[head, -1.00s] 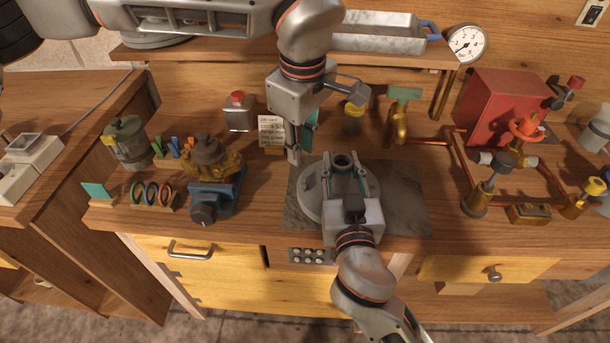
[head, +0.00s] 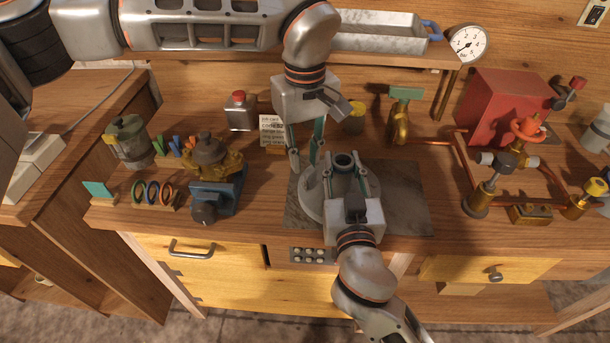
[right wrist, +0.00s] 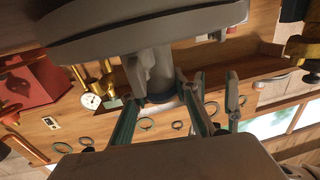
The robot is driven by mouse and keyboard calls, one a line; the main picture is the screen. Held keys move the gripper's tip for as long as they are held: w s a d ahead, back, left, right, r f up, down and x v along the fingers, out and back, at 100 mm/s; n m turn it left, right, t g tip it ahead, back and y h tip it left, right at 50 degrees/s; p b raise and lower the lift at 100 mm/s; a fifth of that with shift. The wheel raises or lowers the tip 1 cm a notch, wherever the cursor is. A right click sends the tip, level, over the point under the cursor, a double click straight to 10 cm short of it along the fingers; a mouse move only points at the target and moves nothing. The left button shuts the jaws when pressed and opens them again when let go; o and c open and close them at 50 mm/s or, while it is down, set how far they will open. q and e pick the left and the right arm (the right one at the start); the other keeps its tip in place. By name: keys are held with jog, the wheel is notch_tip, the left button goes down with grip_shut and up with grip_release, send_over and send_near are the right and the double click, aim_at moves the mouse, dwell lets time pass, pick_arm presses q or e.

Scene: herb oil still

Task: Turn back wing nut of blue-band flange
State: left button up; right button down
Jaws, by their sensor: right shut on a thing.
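A grey round part with a broad disc (head: 312,203) and an upright neck (head: 344,160) stands on a dark plate at the bench's middle. In the right wrist view the neck (right wrist: 152,68) shows below the disc, with a dull blue-grey ring (right wrist: 163,97) at its end. My right gripper (head: 347,178) is shut on the neck, one finger on each side. My left gripper (head: 304,162) is open and empty, pointing down just left of the neck, above the disc's far-left edge. I cannot make out a wing nut; the grippers hide parts of the disc.
The dark plate (head: 405,200) has bare room on the right. A blue vise (head: 218,193) with a brass-and-grey part and a rack of coloured rings (head: 153,192) stand left. A note card (head: 270,130) stands behind. Copper pipes (head: 462,165) and a red box (head: 503,105) are right.

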aim_at(305, 180)
pick_arm(q)
notch_tip(305, 180, down, 6)
jog(key=shift+f, duration=0.1)
dwell(0.4)
grip_shut()
